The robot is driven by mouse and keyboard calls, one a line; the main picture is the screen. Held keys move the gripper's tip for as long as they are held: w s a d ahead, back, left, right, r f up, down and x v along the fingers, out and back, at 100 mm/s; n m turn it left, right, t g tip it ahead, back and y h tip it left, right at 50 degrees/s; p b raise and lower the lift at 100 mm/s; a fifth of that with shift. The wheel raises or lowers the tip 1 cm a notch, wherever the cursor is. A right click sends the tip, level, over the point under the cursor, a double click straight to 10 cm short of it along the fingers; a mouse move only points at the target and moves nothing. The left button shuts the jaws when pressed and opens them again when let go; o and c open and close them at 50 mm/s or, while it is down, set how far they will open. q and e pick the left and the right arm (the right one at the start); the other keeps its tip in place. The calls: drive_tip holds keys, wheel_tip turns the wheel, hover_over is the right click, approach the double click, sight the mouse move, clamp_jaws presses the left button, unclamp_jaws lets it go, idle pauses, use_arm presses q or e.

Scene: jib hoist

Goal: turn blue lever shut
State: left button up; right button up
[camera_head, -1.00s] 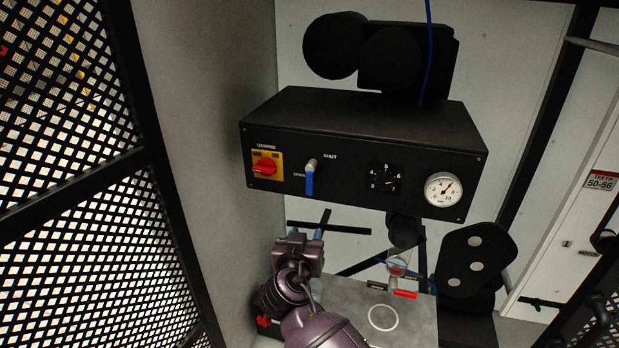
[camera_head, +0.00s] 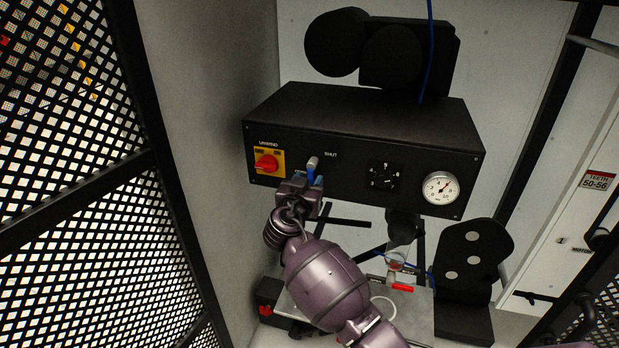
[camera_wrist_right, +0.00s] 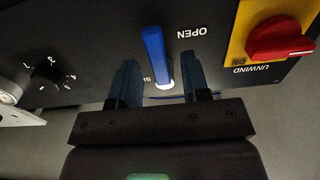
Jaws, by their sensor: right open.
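The blue lever (camera_head: 311,177) sits on the front of the black control box (camera_head: 360,135). Its pale hub is at the top and its blue handle hangs down, partly hidden by my right gripper (camera_head: 302,182). In the right wrist view, which is upside down, the blue lever (camera_wrist_right: 155,52) stands between the two blue fingers of my open right gripper (camera_wrist_right: 160,82). A gap shows on both sides of the handle. The OPEN label (camera_wrist_right: 191,33) is beside the handle; the SHUT label (camera_head: 331,154) is up and right of the hub. My left gripper is out of view.
A red UNWIND knob on a yellow plate (camera_head: 268,162) is close left of the lever. A black dial (camera_head: 384,176) and a white gauge (camera_head: 440,188) are to the right. A grey wall (camera_head: 200,120) and mesh panel stand left; a bench with a red-handled item is below.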

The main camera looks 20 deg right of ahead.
drive_tip(key=shift+w+d, duration=0.25)
drive_tip(key=shift+w, duration=0.15)
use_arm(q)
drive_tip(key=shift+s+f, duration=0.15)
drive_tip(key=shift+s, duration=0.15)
use_arm(e)
clamp_jaws()
